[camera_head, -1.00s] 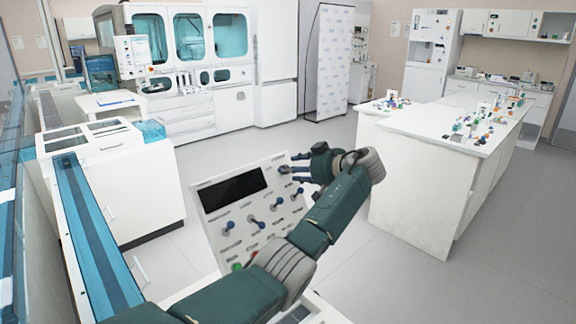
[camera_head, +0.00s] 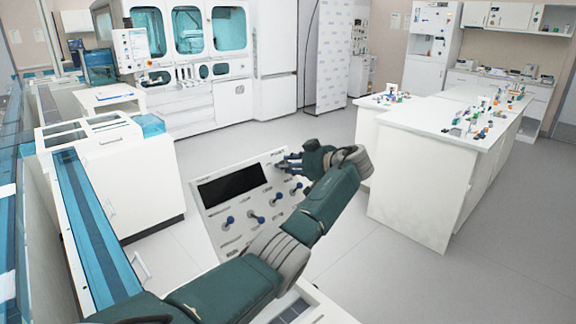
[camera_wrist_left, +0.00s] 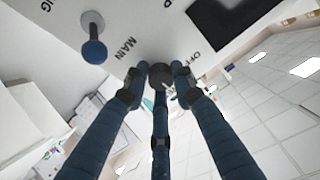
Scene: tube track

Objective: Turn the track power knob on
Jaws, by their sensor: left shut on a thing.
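The control panel (camera_head: 208,222) is white and tilted, with a black display (camera_head: 230,186) and several blue-tipped levers. My left gripper (camera_head: 281,163) is at the panel's upper right corner. In the left wrist view its three dark blue fingers (camera_wrist_left: 160,82) are closed around a dark round knob (camera_wrist_left: 160,72), which sits on the panel near the printed words MAIN and OFF. The fingers hide part of the knob, and its pointer direction cannot be told. In the head view the fingers cover the knob. My right gripper is not in view.
A blue-tipped lever (camera_wrist_left: 94,50) stands beside the fingers in the wrist view. My left arm covers the panel's lower part. A teal track (camera_head: 88,225) runs along the left. A white bench (camera_head: 425,175) stands to the right, with open floor between.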

